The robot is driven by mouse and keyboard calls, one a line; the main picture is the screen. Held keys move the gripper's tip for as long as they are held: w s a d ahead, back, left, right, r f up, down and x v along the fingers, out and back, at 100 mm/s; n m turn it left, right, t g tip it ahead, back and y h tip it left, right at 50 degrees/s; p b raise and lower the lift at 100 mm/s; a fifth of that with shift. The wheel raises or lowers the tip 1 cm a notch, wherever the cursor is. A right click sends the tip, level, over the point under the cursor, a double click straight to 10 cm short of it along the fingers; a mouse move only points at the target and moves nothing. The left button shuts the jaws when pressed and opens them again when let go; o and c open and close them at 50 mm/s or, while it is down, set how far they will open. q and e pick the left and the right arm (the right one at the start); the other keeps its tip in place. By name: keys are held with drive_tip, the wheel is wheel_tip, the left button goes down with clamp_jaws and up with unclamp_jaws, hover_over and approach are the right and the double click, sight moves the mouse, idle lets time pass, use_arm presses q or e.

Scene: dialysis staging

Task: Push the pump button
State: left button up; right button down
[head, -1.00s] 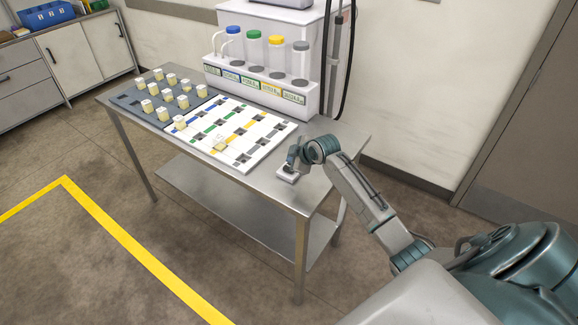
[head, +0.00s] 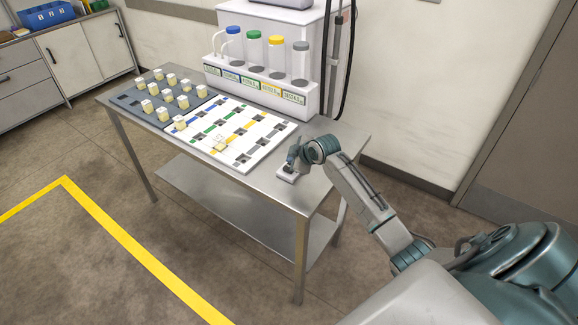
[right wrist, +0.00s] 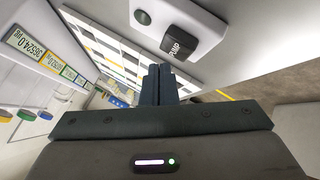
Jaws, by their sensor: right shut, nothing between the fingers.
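The pump button is a dark key marked PUMP (right wrist: 181,43) on a small white box (right wrist: 205,22) in the right wrist view. A dark round spot sits beside the key on the same box. In the head view the white box (head: 287,177) lies near the right end of the steel table. My right gripper (right wrist: 160,68) is shut and empty, its fingertips close to the key's edge; I cannot tell whether they touch it. In the head view the right gripper (head: 291,165) is just over the box and partly hides it. My left gripper is not in view.
A white board with coloured strips (head: 262,152) lies left of the box, with a grey tray (head: 128,101) of several small vials beyond it. A white rack (head: 313,101) with capped cylinders stands at the back. The table's (head: 325,180) right end is bare.

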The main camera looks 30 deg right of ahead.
idle(0.4)
drive_tip(key=shift+f, duration=0.45)
drive_tip(key=shift+f+b, duration=0.35)
drive_tip(key=shift+f, duration=0.1)
idle(0.5)
drive_tip(key=shift+r+p, duration=0.85)
drive_tip(key=shift+r, duration=0.05)
drive_tip(key=shift+r, duration=0.1)
wheel_tip(320, 180, up, 6)
drive_tip(key=p, duration=0.5)
